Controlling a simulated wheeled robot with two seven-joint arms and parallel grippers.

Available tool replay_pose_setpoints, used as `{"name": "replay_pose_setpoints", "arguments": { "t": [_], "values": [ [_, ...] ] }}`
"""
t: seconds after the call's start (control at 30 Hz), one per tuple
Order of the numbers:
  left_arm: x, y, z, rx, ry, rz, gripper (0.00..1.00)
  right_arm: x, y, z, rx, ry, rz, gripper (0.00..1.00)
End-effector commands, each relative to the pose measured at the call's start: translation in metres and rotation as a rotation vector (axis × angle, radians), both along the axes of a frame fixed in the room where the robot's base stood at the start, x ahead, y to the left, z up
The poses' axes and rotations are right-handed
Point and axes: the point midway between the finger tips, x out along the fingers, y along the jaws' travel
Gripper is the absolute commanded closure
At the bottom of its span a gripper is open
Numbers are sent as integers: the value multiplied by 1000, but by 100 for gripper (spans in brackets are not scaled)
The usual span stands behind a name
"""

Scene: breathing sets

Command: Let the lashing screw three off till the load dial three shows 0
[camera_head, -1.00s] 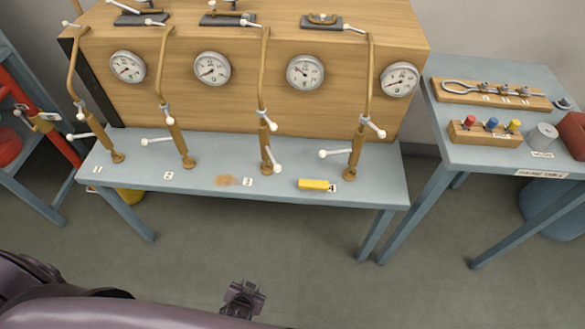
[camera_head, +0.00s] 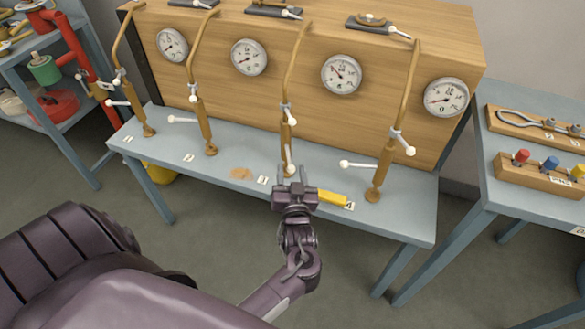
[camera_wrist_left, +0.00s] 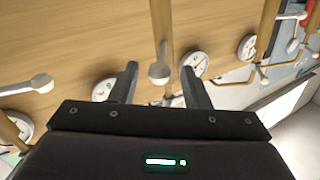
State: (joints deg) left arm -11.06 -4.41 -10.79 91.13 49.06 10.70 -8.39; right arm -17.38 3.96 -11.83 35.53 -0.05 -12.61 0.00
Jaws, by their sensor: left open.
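Lashing screw three (camera_head: 288,140) is the upright brass rod with white-knobbed bars behind the tag 3 (camera_head: 263,180). Load dial three (camera_head: 341,74) is the round white gauge to its upper right. Its needle leans to the upper left; the numbers are too small to read surely. My left gripper (camera_head: 294,187) is open, in front of the foot of screw three, partly hiding its lower end and the table edge. In the left wrist view a white knob (camera_wrist_left: 159,73) shows between the open fingers (camera_wrist_left: 158,90), apart from both. My right gripper is out of view.
Similar screws stand left and right, the right one (camera_head: 385,165) with a bar reaching toward screw three. A yellow block (camera_head: 332,198) lies just right of my gripper. A side table stands at right.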

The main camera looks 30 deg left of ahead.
Motion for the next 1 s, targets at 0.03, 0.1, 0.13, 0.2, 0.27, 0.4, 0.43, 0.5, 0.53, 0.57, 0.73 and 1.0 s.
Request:
{"name": "replay_pose_setpoints", "arguments": {
  "t": [0.03,0.1,0.13,0.2,0.27,0.4,0.43,0.5,0.53,0.57,0.73,1.0],
  "values": [
    [6,4,0,1,0,-1,58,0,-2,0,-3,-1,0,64],
    [10,7,0,2,1,-1,58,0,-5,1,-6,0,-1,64],
    [11,9,0,2,1,-1,58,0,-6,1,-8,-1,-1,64],
    [14,11,0,1,1,-1,58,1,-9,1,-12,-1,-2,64],
    [15,11,0,1,1,-1,58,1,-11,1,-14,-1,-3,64],
    [15,11,-1,0,2,-1,58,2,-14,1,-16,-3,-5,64],
    [14,11,-1,0,2,-1,58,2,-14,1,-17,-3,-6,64],
    [14,11,-1,0,2,-1,63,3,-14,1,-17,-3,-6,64],
    [14,11,-1,0,2,-1,67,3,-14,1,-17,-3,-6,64],
    [14,11,-1,0,2,-1,71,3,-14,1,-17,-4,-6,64],
    [14,11,-1,0,2,-2,93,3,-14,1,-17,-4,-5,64],
    [14,11,-1,0,2,-3,100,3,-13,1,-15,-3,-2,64]
  ]
}}
